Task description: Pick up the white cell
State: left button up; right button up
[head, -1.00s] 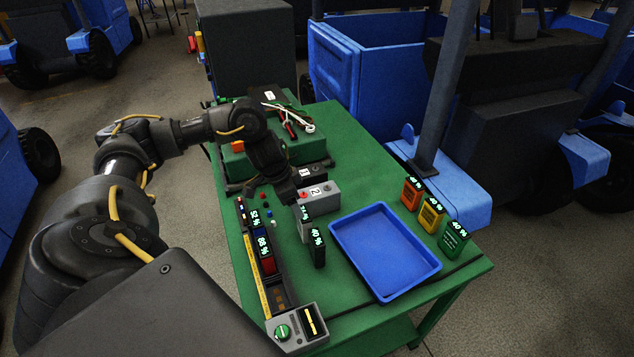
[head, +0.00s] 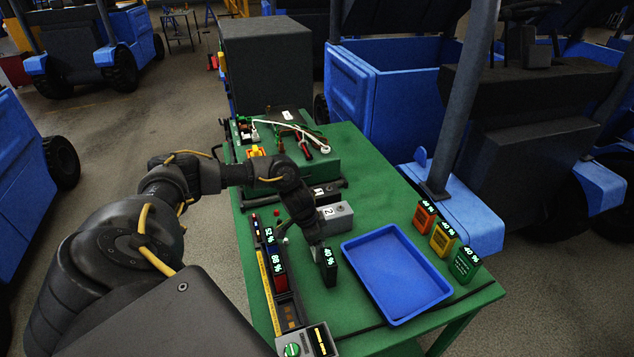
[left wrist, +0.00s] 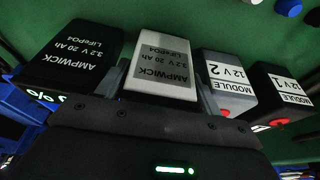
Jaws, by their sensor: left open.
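The white cell (left wrist: 162,62) shows in the left wrist view with a grey AMPWICK label, standing between my left gripper's two fingers. My left gripper (head: 313,240) is open around it; one finger shows on each side of the cell. In the head view my gripper mostly hides the white cell. The black cell (head: 328,267) stands close beside it and shows a green 40 % display; it also appears at the left of the left wrist view (left wrist: 75,55). My right gripper is in neither view.
The grey module 2 (head: 335,218) and black module 1 (left wrist: 282,90) stand close on the other side. An empty blue tray (head: 398,318) lies to the right on the green table. A slotted rack (head: 268,258) with coloured cells is to the left. Orange, yellow and green cells (head: 443,240) stand at the right edge.

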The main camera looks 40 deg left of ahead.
pick_arm(q)
jog(key=shift+w+d+f, duration=0.1)
jog(key=shift+f, duration=0.5)
jog(key=c, duration=1)
jog(key=shift+o, duration=0.2)
jog(key=shift+r, duration=0.1)
